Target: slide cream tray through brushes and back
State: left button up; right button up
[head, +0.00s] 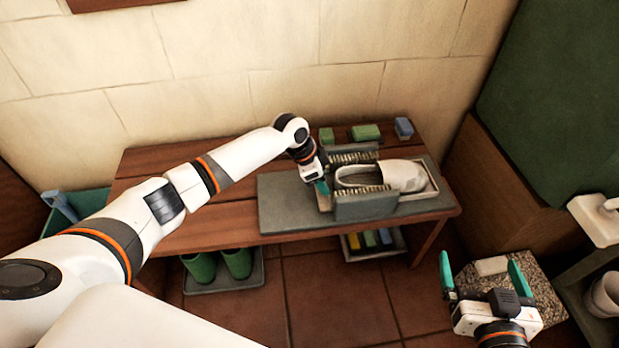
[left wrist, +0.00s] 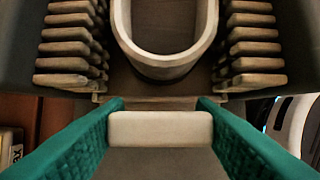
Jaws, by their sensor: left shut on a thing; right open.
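A cream, clog-shaped body (head: 402,176) with a rounded open end lies between two bristle rows on the bench. It also shows in the left wrist view (left wrist: 165,66). I cannot tell whether it is the cream tray itself or a shoe resting on it. The brushes (head: 362,191) stand on both sides, on grey blocks. My left gripper (head: 322,187) is at the left end of the brushes, shut on a cream handle block (left wrist: 160,128) that sits between its green fingers. My right gripper (head: 480,262) is open and away from the bench, at lower right.
The wooden bench (head: 217,233) carries a grey mat (head: 285,205). Green boots (head: 236,263) and a low tray of coloured blocks (head: 348,254) are below. A speckled stand (head: 535,290) is near my right gripper.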

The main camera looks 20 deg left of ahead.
pick_arm(q)
jog(key=shift+w+d, duration=0.3)
jog(key=shift+d, duration=0.3)
jog(key=shift+r, duration=0.1)
pick_arm(e)
jog(key=shift+s+f, duration=0.2)
jog(key=shift+f, duration=0.1)
pick_arm(q)
jog(key=shift+d, duration=0.1)
jog(key=o, duration=1.1)
jog(key=shift+w, duration=0.1)
jog(key=shift+o, duration=1.4)
jog(key=shift+d, duration=0.15)
pick_arm(e)
jog(key=shift+d+g, duration=0.15)
jog(key=shift+g, duration=0.15)
